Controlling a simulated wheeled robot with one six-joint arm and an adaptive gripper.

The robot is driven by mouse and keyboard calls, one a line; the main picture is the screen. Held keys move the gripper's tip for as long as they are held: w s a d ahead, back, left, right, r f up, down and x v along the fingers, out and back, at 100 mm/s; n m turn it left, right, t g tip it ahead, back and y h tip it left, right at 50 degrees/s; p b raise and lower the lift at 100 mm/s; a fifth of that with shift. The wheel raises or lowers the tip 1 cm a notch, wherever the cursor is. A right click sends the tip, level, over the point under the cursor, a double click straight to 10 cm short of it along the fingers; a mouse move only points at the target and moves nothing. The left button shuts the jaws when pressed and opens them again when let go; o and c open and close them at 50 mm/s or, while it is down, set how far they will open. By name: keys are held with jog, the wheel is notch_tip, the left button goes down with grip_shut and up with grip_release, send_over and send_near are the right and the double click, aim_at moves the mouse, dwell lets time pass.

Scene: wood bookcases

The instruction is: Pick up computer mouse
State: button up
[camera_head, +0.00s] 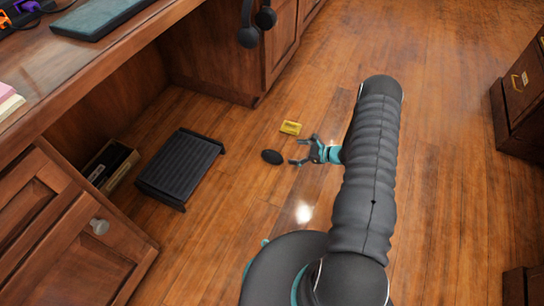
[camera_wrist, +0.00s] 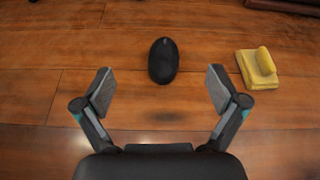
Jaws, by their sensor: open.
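A black oval computer mouse (camera_head: 272,157) lies on the wooden floor, left of my gripper in the head view. In the wrist view the mouse (camera_wrist: 163,61) is upright in the picture, ahead of the fingertips and roughly centred between them. My gripper (camera_head: 302,151) is open and empty, low near the floor and a little apart from the mouse. In the wrist view both fingers of my gripper (camera_wrist: 161,88) are spread wide, with bare floor between them.
A yellow pad-like object (camera_head: 291,128) lies just beyond the mouse; it also shows at the right in the wrist view (camera_wrist: 257,69). A black footrest (camera_head: 181,166) stands to the left, by the wooden desk (camera_head: 50,60). Wooden cabinets (camera_head: 525,90) stand at the right. Floor around the mouse is mostly clear.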

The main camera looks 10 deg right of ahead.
jog(key=m, duration=0.2)
send_near(277, 157)
jog(key=shift+s+r+t+h, duration=0.3)
jog(key=shift+s+r+t, duration=0.05)
jog(key=shift+s+t, duration=0.05)
jog(key=shift+w+a+f, duration=0.15)
jog(key=shift+w+f, duration=0.05)
jog(key=x, duration=0.7)
jog(key=shift+w+a, duration=0.15)
jog(key=shift+b+x, duration=0.4)
jog(key=shift+x, duration=2.45)
jog(key=shift+f, duration=0.15)
jog(key=shift+c, duration=0.3)
jog(key=c, duration=1.2)
